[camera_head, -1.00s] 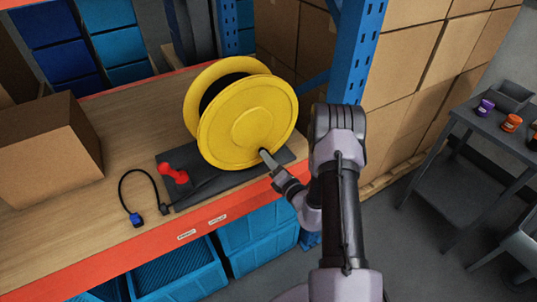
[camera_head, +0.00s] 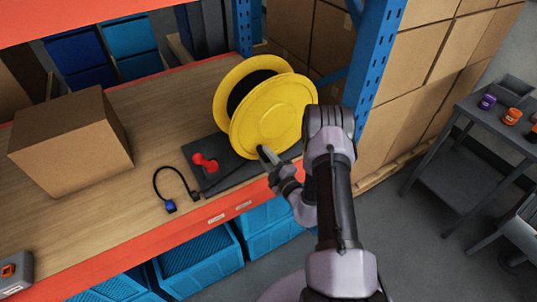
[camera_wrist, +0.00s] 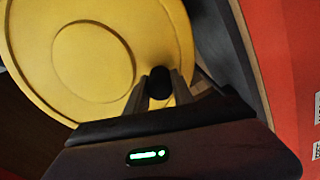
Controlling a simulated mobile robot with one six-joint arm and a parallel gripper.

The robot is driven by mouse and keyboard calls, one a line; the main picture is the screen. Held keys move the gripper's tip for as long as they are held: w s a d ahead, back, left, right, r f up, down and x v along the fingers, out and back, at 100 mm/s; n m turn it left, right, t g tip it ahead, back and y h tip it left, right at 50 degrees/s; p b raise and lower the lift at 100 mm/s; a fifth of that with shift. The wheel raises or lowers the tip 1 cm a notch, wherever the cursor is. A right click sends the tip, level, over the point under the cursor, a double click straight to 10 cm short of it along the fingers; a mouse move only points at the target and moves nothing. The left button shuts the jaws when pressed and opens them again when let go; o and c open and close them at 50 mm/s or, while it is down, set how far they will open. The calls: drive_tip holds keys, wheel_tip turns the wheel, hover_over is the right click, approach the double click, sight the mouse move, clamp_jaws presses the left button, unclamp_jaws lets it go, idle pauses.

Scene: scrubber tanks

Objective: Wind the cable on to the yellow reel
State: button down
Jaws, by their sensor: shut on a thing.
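The yellow reel (camera_head: 285,105) stands upright on a dark base plate (camera_head: 213,178) on the shelf, with black cable (camera_head: 240,92) showing between its flanges. My gripper (camera_head: 263,152) is at the lower near flange, shut on a dark handle knob. In the wrist view the black knob (camera_wrist: 161,84) sits between the fingers, in front of the yellow flange (camera_wrist: 95,60). A loose black cable end (camera_head: 157,176) arcs over the wood left of the plate, with a blue plug (camera_head: 171,206). A red handle-like part (camera_head: 205,162) sits on the plate left of the reel.
A cardboard box (camera_head: 72,142) stands on the shelf at left. A grey device (camera_head: 14,274) is at the lower left. A blue post (camera_head: 372,65) rises beside the reel. Blue crates (camera_head: 200,262) sit below the orange shelf edge (camera_head: 150,248).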

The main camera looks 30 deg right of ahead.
sight(248, 136)
drive_tip(key=a+r+m+p, duration=0.2)
drive_tip(key=r+m+p, duration=0.1)
drive_tip(key=shift+a+m, duration=0.25)
drive_tip(key=shift+m, duration=0.05)
drive_tip(key=shift+a+r+m+p, duration=0.35)
drive_tip(key=shift+r+m+p, duration=0.45)
drive_tip(key=shift+m, duration=0.1)
drive_tip(key=shift+a+r+m+p, duration=0.3)
drive_tip(key=shift+r+m+p, duration=0.5)
drive_tip(key=shift+r+m, duration=0.15)
drive_tip(key=shift+a+r+p, duration=0.15)
drive_tip(key=shift+r+p, duration=0.4)
drive_tip(key=shift+r, duration=0.05)
drive_tip(key=c, duration=1.1)
unclamp_jaws()
drive_tip(key=shift+s, duration=0.1)
